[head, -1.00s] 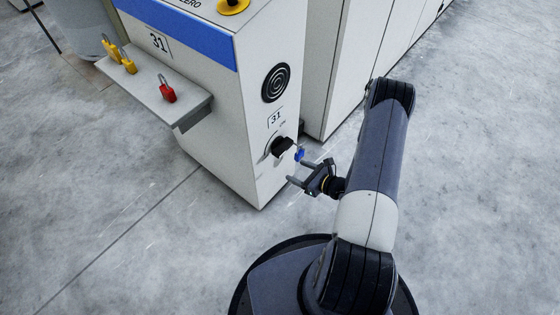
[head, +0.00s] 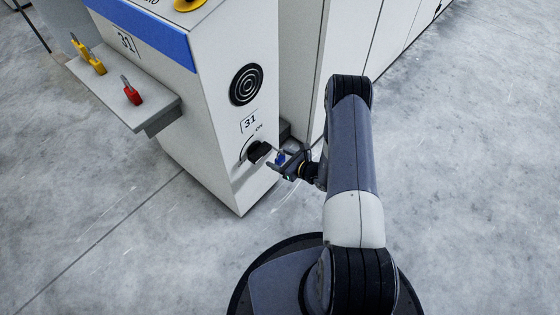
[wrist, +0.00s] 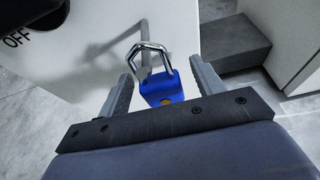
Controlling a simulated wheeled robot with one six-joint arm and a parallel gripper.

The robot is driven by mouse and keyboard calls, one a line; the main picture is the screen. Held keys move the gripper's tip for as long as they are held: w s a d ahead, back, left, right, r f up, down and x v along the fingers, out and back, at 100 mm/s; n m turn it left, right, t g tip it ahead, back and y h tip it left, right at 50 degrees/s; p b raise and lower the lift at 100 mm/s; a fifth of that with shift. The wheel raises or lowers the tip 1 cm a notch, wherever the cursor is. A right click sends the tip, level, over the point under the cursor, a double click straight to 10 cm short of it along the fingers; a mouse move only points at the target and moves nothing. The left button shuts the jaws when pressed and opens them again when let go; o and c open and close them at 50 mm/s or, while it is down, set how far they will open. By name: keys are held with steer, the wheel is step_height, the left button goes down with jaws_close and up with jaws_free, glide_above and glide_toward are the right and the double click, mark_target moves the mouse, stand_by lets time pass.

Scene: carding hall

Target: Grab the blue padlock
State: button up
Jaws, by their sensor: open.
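The blue padlock (wrist: 162,88) has a silver shackle and hangs by it from a thin grey rod on the white cabinet. In the wrist view it sits between the two fingers of my gripper (wrist: 160,88), with gaps on both sides. My gripper is open and not closed on it. In the head view my gripper (head: 278,162) is at the cabinet's switch, and the small blue padlock (head: 281,158) shows between its fingers, partly hidden by them.
The white cabinet (head: 215,150) marked 31 has a black rotary switch (head: 259,152) close to my gripper. A shelf (head: 125,100) on its left side holds a red padlock (head: 131,95) and two yellow ones.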

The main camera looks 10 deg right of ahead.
steer(key=c, duration=1.1)
